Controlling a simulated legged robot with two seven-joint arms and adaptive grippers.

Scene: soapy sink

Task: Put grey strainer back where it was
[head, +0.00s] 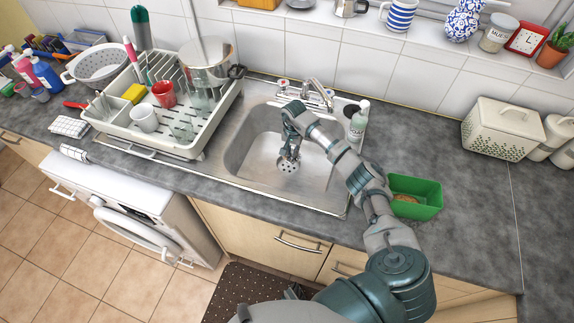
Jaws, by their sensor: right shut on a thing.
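The grey strainer (287,165) is a small round piece with dark holes, low in the steel sink basin (247,160). My right gripper (290,150) reaches down into the basin and is shut on the strainer from above. The fingers partly cover its upper side. I cannot tell whether the strainer touches the basin floor, and the drain cannot be made out apart from it. My left gripper is not in view.
A dish rack (178,150) with a red mug (163,94), a white cup (144,118) and a pot stands left of the sink. The tap (318,92) and a soap bottle (359,120) stand behind the basin. A green tub (428,197) is at the right.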

